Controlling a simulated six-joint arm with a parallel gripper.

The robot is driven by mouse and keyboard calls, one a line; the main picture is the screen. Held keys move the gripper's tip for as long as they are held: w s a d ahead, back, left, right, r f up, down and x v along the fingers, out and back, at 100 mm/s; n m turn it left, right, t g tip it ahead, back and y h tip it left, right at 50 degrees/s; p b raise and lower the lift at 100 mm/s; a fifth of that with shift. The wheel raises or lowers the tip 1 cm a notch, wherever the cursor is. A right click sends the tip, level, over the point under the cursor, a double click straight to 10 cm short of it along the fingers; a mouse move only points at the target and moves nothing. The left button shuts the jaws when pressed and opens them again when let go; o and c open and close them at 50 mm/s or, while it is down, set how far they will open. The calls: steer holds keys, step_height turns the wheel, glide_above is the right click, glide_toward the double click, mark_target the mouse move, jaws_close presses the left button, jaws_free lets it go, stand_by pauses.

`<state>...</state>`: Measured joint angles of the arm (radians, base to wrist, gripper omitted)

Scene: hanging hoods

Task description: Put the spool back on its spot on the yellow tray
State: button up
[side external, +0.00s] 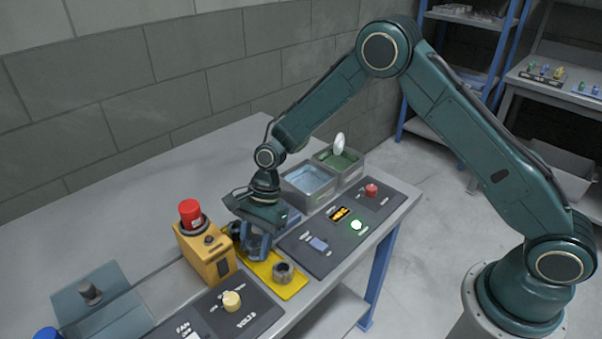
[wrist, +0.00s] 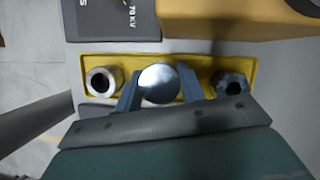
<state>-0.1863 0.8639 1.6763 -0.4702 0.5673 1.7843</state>
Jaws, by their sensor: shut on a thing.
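The yellow tray (side external: 292,292) lies on the bench beside the yellow box, and it also shows in the wrist view (wrist: 205,63). My gripper (side external: 257,252) is low over the middle of the tray, pointing down. In the wrist view its two fingers are shut on the spool (wrist: 158,84), seen from above as a shiny round metal top. The spool sits between a metal ring (wrist: 103,80) on the left and a dark hex part (wrist: 231,86) on the right. The fingers hide the spool in the side view, and I cannot tell whether its base touches the tray.
A yellow box (side external: 207,255) with a red knob stands close beside the tray. A dark panel with a lit button (side external: 357,225) and a dial panel (side external: 240,303) flank it. Two open bins (side external: 308,185) stand behind. The bench's left part is mostly clear.

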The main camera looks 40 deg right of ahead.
steer(key=shift+f, duration=0.6)
steer(key=o, duration=1.1)
steer(key=shift+d+r, duration=0.1)
steer(key=shift+r, duration=0.05)
steer(key=v, duration=1.3)
steer(key=shift+d+r, duration=0.15)
steer(key=shift+r, duration=0.05)
